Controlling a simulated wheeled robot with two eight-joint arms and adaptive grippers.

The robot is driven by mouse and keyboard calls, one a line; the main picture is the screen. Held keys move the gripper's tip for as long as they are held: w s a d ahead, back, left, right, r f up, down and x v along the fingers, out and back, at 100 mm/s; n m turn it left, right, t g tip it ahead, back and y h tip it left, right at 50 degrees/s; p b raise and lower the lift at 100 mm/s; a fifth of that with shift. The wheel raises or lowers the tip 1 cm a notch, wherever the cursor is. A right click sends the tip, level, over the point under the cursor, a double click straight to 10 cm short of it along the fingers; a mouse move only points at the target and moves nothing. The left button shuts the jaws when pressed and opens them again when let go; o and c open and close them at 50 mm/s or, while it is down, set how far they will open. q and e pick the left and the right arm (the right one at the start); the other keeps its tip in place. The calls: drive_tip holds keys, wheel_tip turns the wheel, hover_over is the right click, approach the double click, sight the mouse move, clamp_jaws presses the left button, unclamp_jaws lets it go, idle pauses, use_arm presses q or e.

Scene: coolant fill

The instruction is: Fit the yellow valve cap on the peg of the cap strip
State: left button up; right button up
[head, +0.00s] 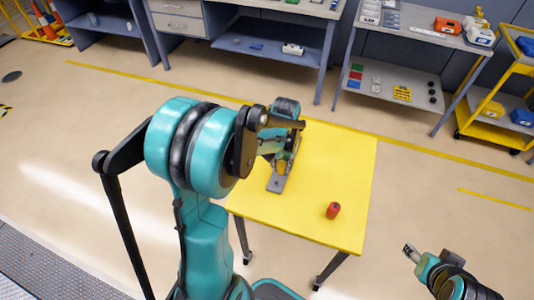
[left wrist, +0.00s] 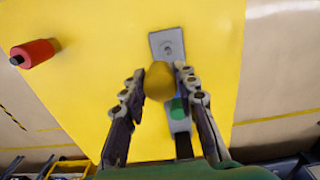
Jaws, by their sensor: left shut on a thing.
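The yellow valve cap (left wrist: 158,81) is between the fingertips of my left gripper (left wrist: 160,74), which is shut on it. The grey cap strip (left wrist: 158,38) lies on the table beyond and below the cap, with a round peg or hole near its far end. A green part (left wrist: 178,108) sits on the strip nearer the wrist, partly behind the right finger. In the head view the strip's end (head: 276,184) shows below my left gripper (head: 284,161); the cap is hidden there. I cannot tell the gap between cap and strip. My right gripper (head: 409,251) is off the table at lower right.
A red cylinder (head: 333,210) lies or stands on the yellow table (head: 335,160), right of the strip; it also shows in the left wrist view (left wrist: 36,53). The table's right half is mostly clear. Workbenches and shelves (head: 410,85) stand well behind.

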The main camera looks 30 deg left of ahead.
sight(276, 181)
use_arm(q)
drive_tip(key=shift+s+a+r, duration=0.15)
drive_tip(key=shift+a+r, duration=0.15)
drive_tip(key=shift+a, duration=0.45)
drive_tip(key=shift+d, duration=0.1)
drive_tip(key=shift+f+b, duration=2.35)
drive_tip(key=shift+f, duration=0.65)
drive_tip(key=shift+f+b, duration=1.45)
drive_tip(key=shift+f, duration=0.1)
drive_tip(key=shift+c, duration=0.4)
drive_tip(key=o, duration=0.9)
